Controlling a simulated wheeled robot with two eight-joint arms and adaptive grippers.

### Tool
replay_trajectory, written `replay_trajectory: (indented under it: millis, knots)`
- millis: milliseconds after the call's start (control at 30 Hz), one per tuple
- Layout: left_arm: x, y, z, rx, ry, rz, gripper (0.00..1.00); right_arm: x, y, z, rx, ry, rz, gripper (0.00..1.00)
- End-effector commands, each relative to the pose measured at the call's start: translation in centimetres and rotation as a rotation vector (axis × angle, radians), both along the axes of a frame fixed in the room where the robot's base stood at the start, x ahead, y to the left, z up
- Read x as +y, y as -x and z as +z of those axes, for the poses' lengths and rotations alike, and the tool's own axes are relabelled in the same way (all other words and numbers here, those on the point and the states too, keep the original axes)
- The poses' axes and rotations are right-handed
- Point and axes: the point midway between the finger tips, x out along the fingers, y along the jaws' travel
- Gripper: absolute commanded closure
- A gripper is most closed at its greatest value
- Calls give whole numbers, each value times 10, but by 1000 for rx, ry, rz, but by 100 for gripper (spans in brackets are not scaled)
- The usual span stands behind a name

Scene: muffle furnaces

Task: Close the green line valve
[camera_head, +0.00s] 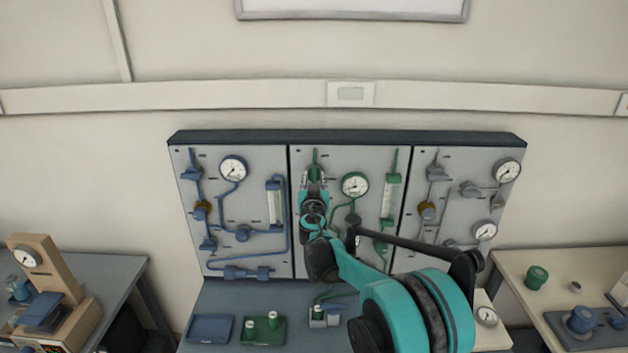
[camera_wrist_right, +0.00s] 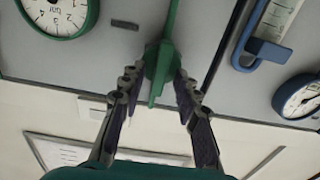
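The green line valve (camera_wrist_right: 160,62) sits on the green pipe at the top left of the middle panel; in the head view its top (camera_head: 314,158) shows just above my gripper. In the wrist view its thin green lever lies along the pipe's line. My right gripper (camera_head: 314,177) is at the valve. In the wrist view the right gripper's fingers (camera_wrist_right: 158,78) are spread, one on each side of the valve body, with the lever between them. I cannot tell whether they touch it. My left gripper is not in view.
A green-rimmed gauge (camera_head: 355,185) is right of the valve. The left panel (camera_head: 262,165) carries blue piping, the right panel (camera_head: 458,163) grey piping. A blue tray (camera_head: 210,328) and a green tray (camera_head: 247,338) lie on the bench below. My right arm covers the lower right of the middle panel.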

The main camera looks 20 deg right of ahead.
Motion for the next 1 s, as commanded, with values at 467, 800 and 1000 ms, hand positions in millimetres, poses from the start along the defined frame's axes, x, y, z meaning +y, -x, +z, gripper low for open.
replay_trajectory:
  millis: [467, 800, 1000]
  knots:
    - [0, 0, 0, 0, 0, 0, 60, 0, 0, 0, 5, 18, 0, 100]
    - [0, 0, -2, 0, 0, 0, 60, 1, 0, 0, 55, 192, 0, 100]
    - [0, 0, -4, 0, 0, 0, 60, 3, 0, -1, 106, 368, 0, 100]
